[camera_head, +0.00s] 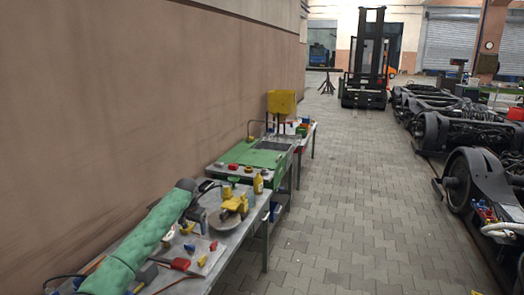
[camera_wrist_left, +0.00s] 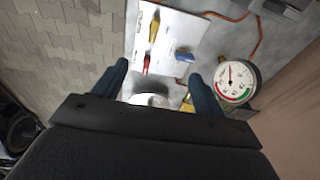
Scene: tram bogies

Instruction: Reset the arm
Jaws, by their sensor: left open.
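My left arm in its green sleeve (camera_head: 150,238) reaches in from the lower left over the near workbench in the head view. My left gripper (camera_head: 197,222) is dark and small there, close above the bench, partly lost among the things on it. In the left wrist view its two dark fingers (camera_wrist_left: 160,78) stand wide apart and the gripper is open. A pale round object (camera_wrist_left: 150,100) shows beyond the palm between the fingers; I cannot tell whether it touches them. My right gripper is not in view.
A pressure gauge (camera_wrist_left: 236,80) is close beside one finger. On the bench are a yellow device (camera_head: 235,203) and a yellow bottle (camera_head: 258,184). The wall (camera_head: 120,100) bounds the left; the paved floor (camera_head: 345,210) is clear.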

